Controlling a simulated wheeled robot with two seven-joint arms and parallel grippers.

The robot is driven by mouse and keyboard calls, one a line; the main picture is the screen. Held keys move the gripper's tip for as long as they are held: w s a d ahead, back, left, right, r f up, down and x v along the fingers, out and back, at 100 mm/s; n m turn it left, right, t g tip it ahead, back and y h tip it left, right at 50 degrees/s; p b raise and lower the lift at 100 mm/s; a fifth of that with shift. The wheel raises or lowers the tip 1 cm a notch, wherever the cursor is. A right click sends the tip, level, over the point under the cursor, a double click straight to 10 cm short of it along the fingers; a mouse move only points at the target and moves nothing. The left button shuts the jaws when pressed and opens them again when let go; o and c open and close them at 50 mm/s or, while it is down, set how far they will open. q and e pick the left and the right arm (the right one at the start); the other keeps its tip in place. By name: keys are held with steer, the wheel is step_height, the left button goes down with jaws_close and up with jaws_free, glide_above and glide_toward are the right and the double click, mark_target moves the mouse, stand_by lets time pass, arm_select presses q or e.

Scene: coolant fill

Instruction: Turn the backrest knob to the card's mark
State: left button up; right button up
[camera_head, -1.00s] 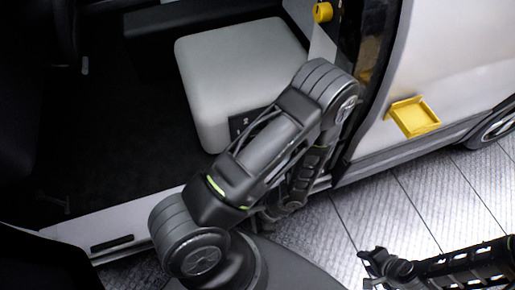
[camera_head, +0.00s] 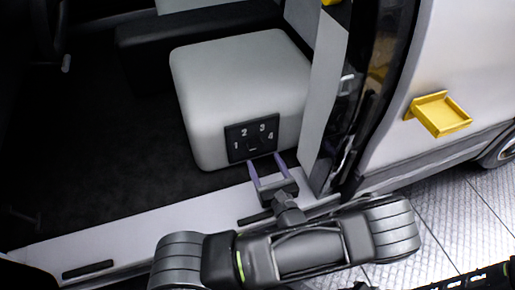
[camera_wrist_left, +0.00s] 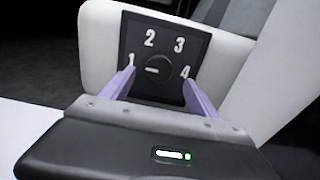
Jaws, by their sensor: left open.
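The backrest knob (camera_wrist_left: 168,68) is a dark round dial on a black square panel (camera_head: 236,143) on the front of the pale seat base. The panel carries white numerals 1 to 4 in an arc. A short white line on the knob, in the left wrist view, lies on its left side, toward the 1. My left gripper (camera_head: 264,160) is open, its two purple fingers (camera_wrist_left: 159,80) pointing at the panel, one on each side of the knob. I cannot tell if they touch it. I cannot make out a marked card. My right gripper is out of view.
The pale seat cushion (camera_head: 238,68) is above the panel. The white door sill (camera_head: 150,235) runs below my left gripper, and the dark door pillar (camera_head: 372,100) stands to the right. A yellow tray (camera_head: 441,114) juts from the white body. Dark floor lies left of the seat.

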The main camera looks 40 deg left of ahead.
mark_target(257, 147)
arm_select(q)
steer(key=b+x, duration=0.1)
steer(key=x, duration=0.6)
steer(key=shift+f, duration=0.1)
steer(key=shift+c, duration=0.2)
steer(key=c, duration=1.3)
